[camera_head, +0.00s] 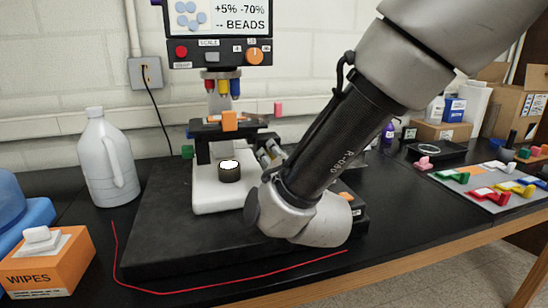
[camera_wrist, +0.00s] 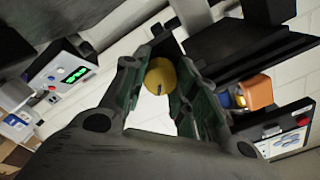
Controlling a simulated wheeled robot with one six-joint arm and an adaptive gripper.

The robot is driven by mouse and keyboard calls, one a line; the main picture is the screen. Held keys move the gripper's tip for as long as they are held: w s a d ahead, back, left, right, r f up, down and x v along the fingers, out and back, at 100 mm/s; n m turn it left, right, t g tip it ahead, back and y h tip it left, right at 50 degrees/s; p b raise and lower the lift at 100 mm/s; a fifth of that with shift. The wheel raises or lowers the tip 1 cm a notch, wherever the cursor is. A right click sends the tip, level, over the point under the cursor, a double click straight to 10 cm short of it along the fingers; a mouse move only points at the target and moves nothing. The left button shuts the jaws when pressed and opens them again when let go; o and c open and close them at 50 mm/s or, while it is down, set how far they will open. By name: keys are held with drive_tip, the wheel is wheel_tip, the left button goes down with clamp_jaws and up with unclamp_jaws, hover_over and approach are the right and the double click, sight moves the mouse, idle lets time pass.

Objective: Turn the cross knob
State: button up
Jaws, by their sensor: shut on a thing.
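In the wrist view, a round yellow knob (camera_wrist: 158,80) with a small dark mark on its face sits between the fingers of my gripper (camera_wrist: 166,72). The fingers are closed in on its two sides. I take it for the cross knob, though no cross shape shows clearly. In the head view, my gripper (camera_head: 268,153) is partly seen beside the white-based microscope-like device (camera_head: 213,190), at its right side. My arm hides most of the gripper and the knob there.
The device stands on a black slab (camera_head: 155,235) with a red line on the table in front. A screen (camera_head: 225,18) stands above it. A white jug (camera_head: 105,160) and an orange wipes box (camera_head: 45,268) are left. A board of coloured clips (camera_head: 490,187) and cartons are right.

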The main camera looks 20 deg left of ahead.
drive_tip(key=shift+m, duration=0.6)
drive_tip(key=o, duration=1)
drive_tip(key=v, duration=1.2)
drive_tip(key=shift+d, duration=0.1)
